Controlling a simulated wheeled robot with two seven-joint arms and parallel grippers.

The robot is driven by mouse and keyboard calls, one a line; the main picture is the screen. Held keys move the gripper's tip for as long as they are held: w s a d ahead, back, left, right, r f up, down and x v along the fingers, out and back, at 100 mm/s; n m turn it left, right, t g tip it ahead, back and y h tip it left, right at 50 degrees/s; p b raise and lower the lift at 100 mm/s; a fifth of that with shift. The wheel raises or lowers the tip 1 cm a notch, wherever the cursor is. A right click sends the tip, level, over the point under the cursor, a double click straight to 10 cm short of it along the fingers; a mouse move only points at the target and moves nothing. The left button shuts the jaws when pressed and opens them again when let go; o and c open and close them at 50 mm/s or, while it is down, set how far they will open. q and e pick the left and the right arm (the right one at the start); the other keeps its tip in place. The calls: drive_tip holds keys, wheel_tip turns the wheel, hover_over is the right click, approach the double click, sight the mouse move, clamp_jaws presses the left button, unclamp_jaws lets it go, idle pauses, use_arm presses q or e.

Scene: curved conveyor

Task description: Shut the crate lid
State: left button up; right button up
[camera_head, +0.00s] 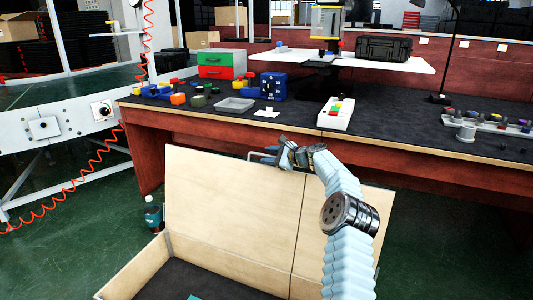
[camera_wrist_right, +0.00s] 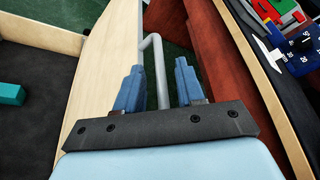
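The crate (camera_head: 135,272) is pale wood with a dark inside, at the bottom of the head view. Its lid (camera_head: 230,205) stands open, raised at the far side; in the right wrist view the lid (camera_wrist_right: 108,70) is a pale panel left of the fingers. A grey metal handle (camera_head: 256,155) shows at the lid's top edge. My right gripper (camera_head: 284,156) is at that edge. In the right wrist view its blue fingers (camera_wrist_right: 158,76) are apart, with the handle bar (camera_wrist_right: 151,42) between them and gaps beside it. My left gripper is not in view.
A dark-topped workbench (camera_head: 300,125) with red-brown sides stands close behind the lid, holding bins, blocks and tools. A teal item (camera_wrist_right: 12,93) lies inside the crate. A bottle (camera_head: 153,215) stands left of the lid.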

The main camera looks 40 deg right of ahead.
drive_tip(key=shift+x, duration=0.85)
drive_tip(key=shift+a, duration=0.1)
drive_tip(key=shift+c, duration=0.5)
clamp_jaws()
